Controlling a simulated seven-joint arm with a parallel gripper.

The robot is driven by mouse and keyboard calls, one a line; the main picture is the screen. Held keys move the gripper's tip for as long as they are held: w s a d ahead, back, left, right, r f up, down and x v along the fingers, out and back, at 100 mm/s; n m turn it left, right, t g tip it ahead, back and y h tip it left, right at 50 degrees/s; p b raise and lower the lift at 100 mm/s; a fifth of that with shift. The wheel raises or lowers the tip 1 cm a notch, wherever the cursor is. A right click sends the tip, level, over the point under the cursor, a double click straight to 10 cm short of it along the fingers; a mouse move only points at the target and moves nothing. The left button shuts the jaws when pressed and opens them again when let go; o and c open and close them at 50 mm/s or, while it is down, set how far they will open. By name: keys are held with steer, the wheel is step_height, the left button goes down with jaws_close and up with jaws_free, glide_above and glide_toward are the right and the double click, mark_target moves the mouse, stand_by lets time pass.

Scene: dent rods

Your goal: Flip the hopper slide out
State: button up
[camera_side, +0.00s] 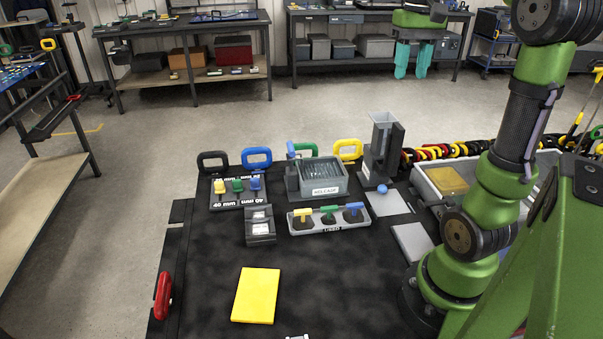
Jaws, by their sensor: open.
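The hopper (384,138) is a tall grey box with an open, flared top. It stands upright at the back of the black work mat, right of the middle. Dark side plates flank it. A small blue knob (382,188) shows low at its front, above a flat grey plate (388,203). The knob seems to belong to the hopper's slide; how far the slide sits in or out cannot be told. My green arm stands at the right, well clear of the hopper.
A grey "RELOAD" bin (323,190) stands left of the hopper. A "USED" tray (330,228) with coloured-handled tools lies in front of it. A "40 mm" rack (238,204), a yellow plate (256,296) and a grey tray (422,190) are around.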

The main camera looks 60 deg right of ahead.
mark_target(401, 128)
steer(key=f, duration=1.7)
steer(key=shift+w+d+f, duration=0.15)
steer(key=shift+d, duration=0.15)
jaws_close()
